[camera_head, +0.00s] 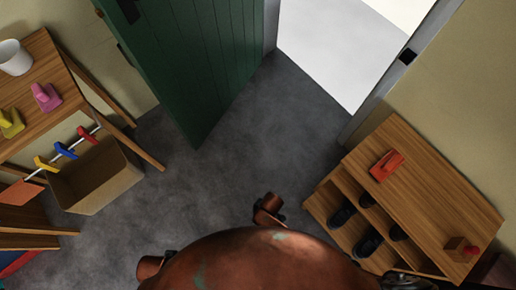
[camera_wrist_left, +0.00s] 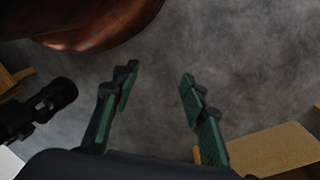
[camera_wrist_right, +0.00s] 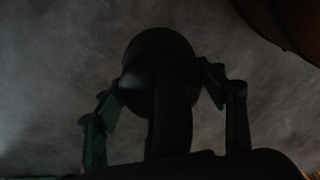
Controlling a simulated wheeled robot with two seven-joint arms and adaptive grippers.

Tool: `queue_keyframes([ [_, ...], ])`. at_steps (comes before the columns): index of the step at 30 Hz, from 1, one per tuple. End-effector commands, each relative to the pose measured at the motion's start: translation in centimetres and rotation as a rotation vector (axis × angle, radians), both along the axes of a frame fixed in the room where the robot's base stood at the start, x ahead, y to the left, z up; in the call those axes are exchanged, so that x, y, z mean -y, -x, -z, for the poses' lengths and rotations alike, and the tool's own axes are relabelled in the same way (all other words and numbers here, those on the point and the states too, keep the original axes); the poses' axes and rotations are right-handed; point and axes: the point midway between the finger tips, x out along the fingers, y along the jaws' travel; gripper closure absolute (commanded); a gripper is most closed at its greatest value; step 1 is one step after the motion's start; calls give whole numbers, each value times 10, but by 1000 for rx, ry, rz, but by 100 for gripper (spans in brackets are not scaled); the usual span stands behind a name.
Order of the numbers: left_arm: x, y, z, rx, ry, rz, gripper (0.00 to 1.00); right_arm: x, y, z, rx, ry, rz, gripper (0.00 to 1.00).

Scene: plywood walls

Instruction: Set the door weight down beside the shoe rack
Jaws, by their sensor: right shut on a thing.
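The shoe rack (camera_head: 430,185) stands at the right of the head view against the wall, with dark shoes (camera_head: 368,243) on its lower shelf. In the right wrist view a dark, round-topped door weight (camera_wrist_right: 160,65) sits between the fingers of my right gripper (camera_wrist_right: 160,92), which is shut on it. The picture is too dark to show its details or its height over the floor. My left gripper (camera_wrist_left: 158,84) is open and empty, with grey floor beyond its fingers. I cannot make out either gripper clearly in the head view.
A red object (camera_head: 387,165) and a small red-knobbed block (camera_head: 461,249) sit on the rack's top. The green door (camera_head: 205,65) stands open beside a bright doorway. A wooden table (camera_head: 40,75) and a tan bin (camera_head: 100,185) are at left. The middle floor is clear.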

Motion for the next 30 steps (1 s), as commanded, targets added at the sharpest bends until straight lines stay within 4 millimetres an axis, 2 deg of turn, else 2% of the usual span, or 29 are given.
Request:
queue_keyframes([
  [1,1,0,-6,3,4,-1,60,7,-4,5,3,-2,0,93],
  [11,28,-37,44,149,78,10,60,49,-17,25,2,-2,0,93],
  [21,60,-78,90,335,165,-3,60,77,-26,62,0,-2,0,93],
  [30,73,-96,103,429,200,-21,60,88,-31,74,5,-4,-1,93],
])
